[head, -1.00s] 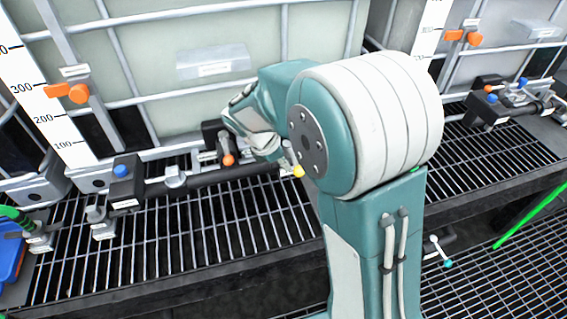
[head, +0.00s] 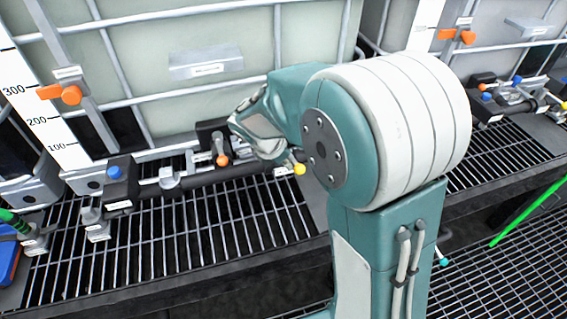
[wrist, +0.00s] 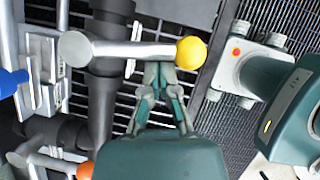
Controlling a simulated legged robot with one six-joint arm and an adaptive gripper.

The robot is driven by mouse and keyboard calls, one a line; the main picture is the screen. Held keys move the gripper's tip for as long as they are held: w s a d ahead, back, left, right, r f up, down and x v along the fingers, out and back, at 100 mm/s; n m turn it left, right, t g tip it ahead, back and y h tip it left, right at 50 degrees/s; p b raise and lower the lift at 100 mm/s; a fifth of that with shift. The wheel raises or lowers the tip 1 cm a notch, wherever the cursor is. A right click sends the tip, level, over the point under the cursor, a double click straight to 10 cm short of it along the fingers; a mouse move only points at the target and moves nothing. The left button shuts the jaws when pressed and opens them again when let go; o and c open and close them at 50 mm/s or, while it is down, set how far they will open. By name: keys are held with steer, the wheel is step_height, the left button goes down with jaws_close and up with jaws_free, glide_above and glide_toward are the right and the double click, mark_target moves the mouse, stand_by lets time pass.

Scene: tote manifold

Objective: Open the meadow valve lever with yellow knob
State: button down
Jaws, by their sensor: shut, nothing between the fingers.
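The yellow knob (wrist: 190,52) sits at the right end of a silver lever (wrist: 135,50) in the wrist view. The lever lies across a dark vertical pipe in that picture, its round pivot end at the left. My gripper (wrist: 159,74) is shut and empty, its fingertips right beside the lever near the knob; whether they touch it I cannot tell. In the head view the yellow knob (head: 299,169) shows just below my wrist, which hides most of the lever and the fingers.
An orange-knobbed lever (head: 222,160) is close by on the left, also in the wrist view (wrist: 84,171). A dark manifold pipe (head: 215,182) with a blue-knobbed valve (head: 115,172) runs along the grating (head: 180,240). Pale totes (head: 200,110) stand behind. My forearm blocks the right.

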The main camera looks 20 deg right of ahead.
steer(key=d+n, duration=0.1)
steer(key=d+n+t, duration=0.1)
steer(key=n, duration=0.1)
steer(key=shift+d+n+t+y, duration=0.25)
steer(key=shift+n+t+y, duration=0.05)
steer(key=w+d+n+t+y, duration=0.1)
steer(key=w+d+n, duration=0.2)
steer(key=w+d, duration=0.1)
steer(key=shift+w+d+n, duration=0.25)
steer(key=shift+d+n, duration=0.15)
steer(key=shift+d, duration=0.25)
steer(key=shift+w, duration=0.1)
stand_by(0.6)
